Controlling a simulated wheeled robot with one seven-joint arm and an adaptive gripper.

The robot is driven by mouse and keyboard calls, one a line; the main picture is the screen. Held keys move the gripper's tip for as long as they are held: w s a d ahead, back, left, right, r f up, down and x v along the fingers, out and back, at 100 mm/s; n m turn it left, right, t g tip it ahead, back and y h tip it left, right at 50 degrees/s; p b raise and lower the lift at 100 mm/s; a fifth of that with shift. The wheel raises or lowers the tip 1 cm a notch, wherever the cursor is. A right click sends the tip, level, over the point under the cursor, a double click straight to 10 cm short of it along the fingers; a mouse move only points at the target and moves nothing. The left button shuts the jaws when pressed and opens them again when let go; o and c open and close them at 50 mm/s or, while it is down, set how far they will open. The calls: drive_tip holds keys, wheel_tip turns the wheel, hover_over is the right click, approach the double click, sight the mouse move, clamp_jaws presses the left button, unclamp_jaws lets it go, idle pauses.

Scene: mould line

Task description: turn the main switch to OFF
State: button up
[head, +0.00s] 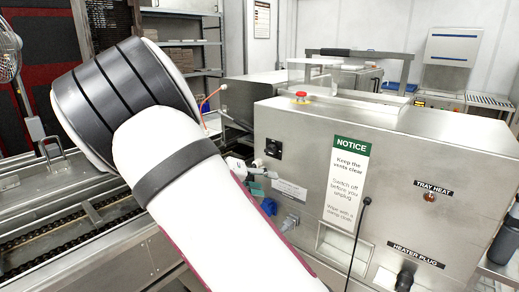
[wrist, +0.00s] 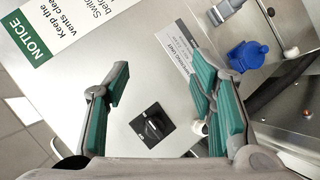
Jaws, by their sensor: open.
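The main switch (wrist: 152,126) is a black square plate with a rotary knob on the steel cabinet front. It also shows in the head view (head: 273,148). Its knob has a pale mark, but its lettering is too small to read, so I cannot tell its setting. My gripper (wrist: 161,70) is open and empty, with green-padded fingers. In the wrist view the switch lies between the fingers, nearer the palm than the tips. In the head view my gripper (head: 258,178) is partly hidden by my arm, just below and left of the switch. I see no contact with the knob.
A green-and-white notice (head: 347,180) is right of the switch. A blue-capped socket (wrist: 248,56) and a label plate (wrist: 178,48) are on the same panel. A red button (head: 301,97) sits on top. A conveyor (head: 80,220) runs at left.

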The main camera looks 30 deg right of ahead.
sight(267, 151)
drive_tip(key=w+a+r+n+t+h+p, duration=0.25)
drive_tip(key=w+a+t+h, duration=0.25)
drive_tip(key=w, duration=0.3)
drive_tip(key=shift+m, duration=0.35)
drive_tip(key=x, duration=1.4)
drive_tip(key=shift+r, duration=0.15)
drive_tip(key=c, duration=1.2)
